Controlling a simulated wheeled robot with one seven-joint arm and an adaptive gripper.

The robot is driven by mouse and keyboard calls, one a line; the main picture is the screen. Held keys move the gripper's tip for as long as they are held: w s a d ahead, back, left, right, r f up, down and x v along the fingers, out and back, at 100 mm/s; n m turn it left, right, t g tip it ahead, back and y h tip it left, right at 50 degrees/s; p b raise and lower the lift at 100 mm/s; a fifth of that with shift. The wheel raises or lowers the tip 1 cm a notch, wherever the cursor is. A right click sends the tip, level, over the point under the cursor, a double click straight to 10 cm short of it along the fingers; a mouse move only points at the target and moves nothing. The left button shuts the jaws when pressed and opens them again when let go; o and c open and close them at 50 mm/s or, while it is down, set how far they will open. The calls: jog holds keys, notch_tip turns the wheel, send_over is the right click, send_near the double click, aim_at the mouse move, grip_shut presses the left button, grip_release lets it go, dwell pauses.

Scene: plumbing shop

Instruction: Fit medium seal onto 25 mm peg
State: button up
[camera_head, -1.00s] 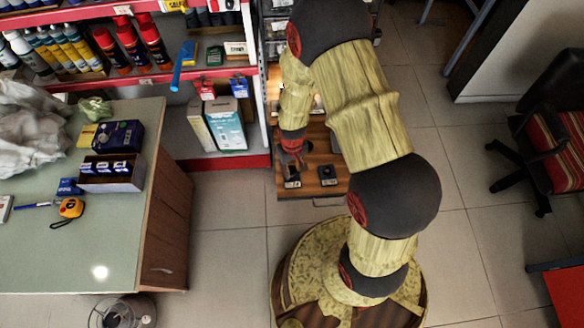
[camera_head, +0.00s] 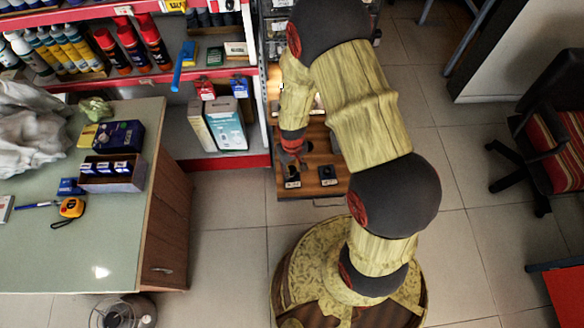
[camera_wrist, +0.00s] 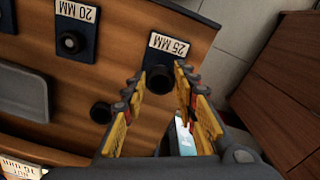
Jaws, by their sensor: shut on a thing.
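In the wrist view, my gripper (camera_wrist: 160,73) has its two yellow-and-dark fingers on either side of a dark round piece (camera_wrist: 160,80) at the 25 MM block (camera_wrist: 152,57). The piece looks like the medium seal in my grip, but seal and 25 mm peg merge in black. I cannot tell whether the seal is around the peg or just above it. The 25 MM label (camera_wrist: 168,45) lies just beyond the fingertips. In the head view, my gripper (camera_head: 292,164) is low over the left block (camera_head: 292,183) on the wooden board (camera_head: 312,188).
The 20 MM peg (camera_wrist: 71,42) stands beside the 25 MM block. Another dark round piece (camera_wrist: 101,112) is left of my fingers. A grey tray-like piece (camera_wrist: 22,95) lies at the left. A shelf (camera_head: 215,163) and a counter (camera_head: 60,250) stand left of my arm; open floor lies right.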

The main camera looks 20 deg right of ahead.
jog(key=shift+r+p, duration=0.6)
jog(key=shift+r, duration=0.15)
dwell(0.8)
jog(key=o, duration=0.5)
jog(key=shift+r, duration=0.1)
notch_tip(320, 180, up, 11)
jog(key=p, duration=0.8)
dwell(0.3)
dwell(0.5)
